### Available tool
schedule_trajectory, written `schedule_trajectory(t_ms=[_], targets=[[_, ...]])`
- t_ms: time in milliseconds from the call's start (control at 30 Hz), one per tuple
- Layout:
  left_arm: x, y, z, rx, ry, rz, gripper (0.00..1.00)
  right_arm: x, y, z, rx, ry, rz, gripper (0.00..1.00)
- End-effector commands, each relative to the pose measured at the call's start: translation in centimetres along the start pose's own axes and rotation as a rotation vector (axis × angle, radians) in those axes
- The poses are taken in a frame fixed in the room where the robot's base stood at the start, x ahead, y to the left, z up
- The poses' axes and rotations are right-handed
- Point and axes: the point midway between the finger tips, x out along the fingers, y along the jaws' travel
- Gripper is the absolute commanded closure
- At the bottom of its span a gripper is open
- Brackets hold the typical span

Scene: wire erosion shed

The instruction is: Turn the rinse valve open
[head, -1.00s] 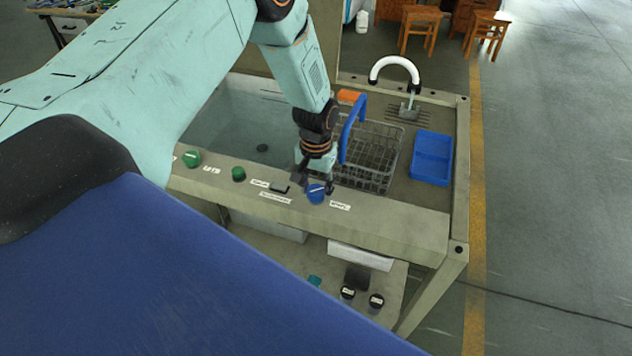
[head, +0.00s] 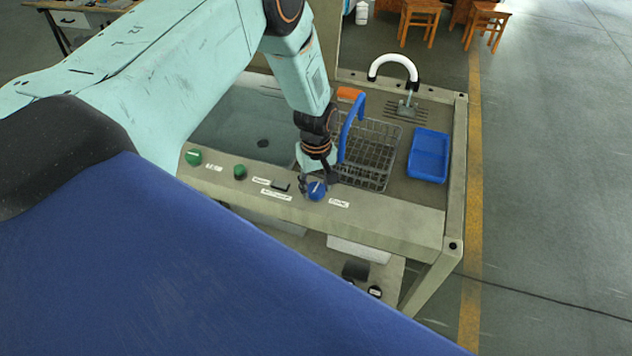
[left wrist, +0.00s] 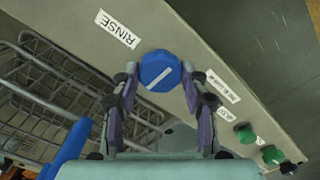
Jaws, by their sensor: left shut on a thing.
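The rinse valve is a round blue knob (head: 317,191) with a white pointer line, on the sink's front ledge beside a white label (head: 339,203). In the left wrist view the knob (left wrist: 160,71) shows its pointer line slanting, and the label (left wrist: 117,29) reads RINSE. My left gripper (head: 317,182) points down at the knob, and in the left wrist view its fingers (left wrist: 160,88) stand on both sides of it, shut on it. The exact finger contact is hard to make out. My right gripper is not in view.
A wire basket (head: 368,153) with a blue handle stands close behind the knob. A blue tray (head: 429,156) and a white curved spout (head: 394,59) are at the right.

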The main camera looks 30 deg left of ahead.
Motion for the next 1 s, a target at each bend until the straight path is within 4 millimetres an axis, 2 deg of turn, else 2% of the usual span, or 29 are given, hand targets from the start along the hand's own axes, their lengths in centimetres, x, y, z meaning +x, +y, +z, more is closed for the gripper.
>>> schedule_trajectory(t_ms=[267, 700, 733, 1000], targets=[[-0.04, 0.02, 0.01, -0.066, -0.001, 0.0, 0.87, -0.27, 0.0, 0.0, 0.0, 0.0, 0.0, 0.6], [-0.02, 0.04, -0.01, -0.077, 0.0, 0.001, 0.87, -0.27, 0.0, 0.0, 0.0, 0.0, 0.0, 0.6], [-0.02, 0.04, -0.01, -0.077, 0.0, 0.001, 0.55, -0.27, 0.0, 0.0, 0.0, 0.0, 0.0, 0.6], [-0.01, 0.03, -0.02, -0.075, 0.0, 0.001, 0.33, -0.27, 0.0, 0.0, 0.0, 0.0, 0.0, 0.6]])
